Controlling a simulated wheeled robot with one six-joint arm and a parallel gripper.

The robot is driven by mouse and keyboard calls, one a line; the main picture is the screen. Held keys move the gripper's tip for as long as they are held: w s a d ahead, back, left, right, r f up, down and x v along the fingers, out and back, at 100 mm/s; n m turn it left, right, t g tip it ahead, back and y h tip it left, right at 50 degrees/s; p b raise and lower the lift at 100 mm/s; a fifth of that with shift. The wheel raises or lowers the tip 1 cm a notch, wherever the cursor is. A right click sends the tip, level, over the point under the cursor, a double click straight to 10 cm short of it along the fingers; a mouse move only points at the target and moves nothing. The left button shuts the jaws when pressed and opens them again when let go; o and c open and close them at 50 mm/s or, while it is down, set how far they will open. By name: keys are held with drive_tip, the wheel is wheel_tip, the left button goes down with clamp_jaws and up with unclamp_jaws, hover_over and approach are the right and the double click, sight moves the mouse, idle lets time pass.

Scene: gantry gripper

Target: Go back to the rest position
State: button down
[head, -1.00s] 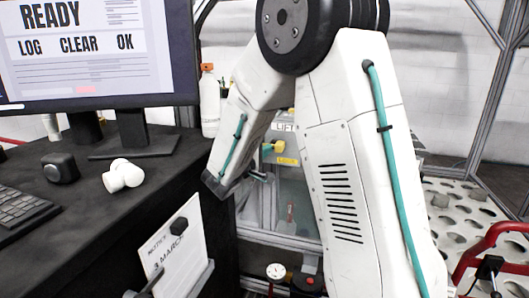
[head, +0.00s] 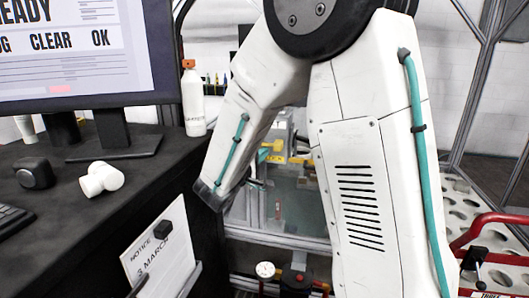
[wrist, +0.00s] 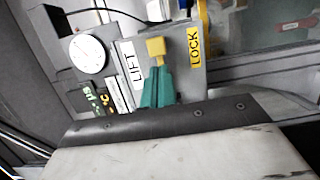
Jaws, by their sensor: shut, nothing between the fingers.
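My gripper (wrist: 158,72) shows in the wrist view as teal fingers, shut and empty. The fingers point at a yellow block (wrist: 155,47) beside the LIFT label (wrist: 130,62); the fingertips overlap its lower edge in the picture, and I cannot tell whether they touch it. In the head view my arm is bent, with its forearm hanging down to the left beside the black desk (head: 95,240). My gripper is mostly hidden there behind the forearm.
A monitor (head: 75,60), a white bottle (head: 194,102) and a white fitting (head: 101,179) stand on the desk close to my arm's left. A red tubular handle (head: 487,226) and perforated white plate (head: 455,200) lie to the right. A gauge (wrist: 88,54) and yellow LOCK label (wrist: 194,47) show in the wrist view.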

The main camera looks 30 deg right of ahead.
drive_tip(key=v, duration=0.6)
drive_tip(key=shift+a, duration=0.4)
drive_tip(key=shift+s, duration=0.1)
drive_tip(key=s+d+f+m+g+y, duration=0.1)
drive_tip(key=s+f+g+y, duration=0.1)
drive_tip(key=s+g, duration=0.45)
drive_tip(key=s+d+f+m+g+y, duration=0.1)
drive_tip(key=s+f+g+y, duration=0.15)
drive_tip(key=s, duration=0.75)
drive_tip(key=s+a+r+m+t+y, duration=0.2)
drive_tip(key=s+a+r+y, duration=0.3)
drive_tip(key=s+a+y, duration=0.4)
drive_tip(key=s+m+y, duration=0.1)
drive_tip(key=s+y, duration=0.1)
drive_tip(key=s, duration=0.2)
drive_tip(key=shift+a+r, duration=0.15)
drive_tip(key=shift+a, duration=0.2)
